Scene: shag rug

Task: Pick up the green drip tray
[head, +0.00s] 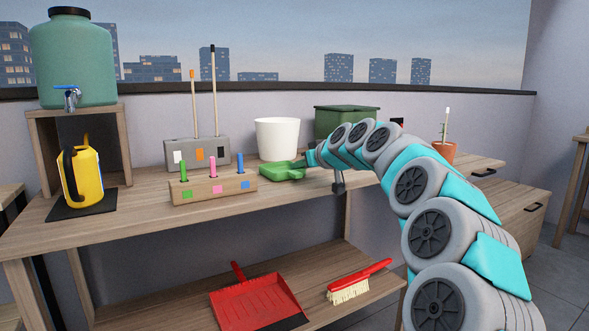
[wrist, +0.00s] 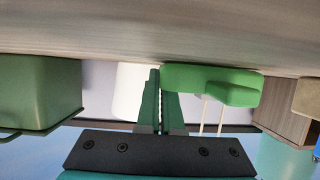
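The green drip tray (head: 281,172) is at the front part of the bench top, in front of the white pot. My gripper (head: 309,159) reaches it from the right and is at its right end. In the wrist view, which is upside down, the tray (wrist: 215,80) is right of my fingers (wrist: 161,85). The fingers are close together with the tray's near end wall between them, and the tray hides one fingertip. I cannot tell whether the tray is touching the bench or just above it.
A white pot (head: 277,139) and a green bin (head: 347,119) stand behind the tray. A wooden block with colored pegs (head: 213,187) is close on its left. A red dustpan (head: 257,301) and brush (head: 358,281) lie on the lower shelf.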

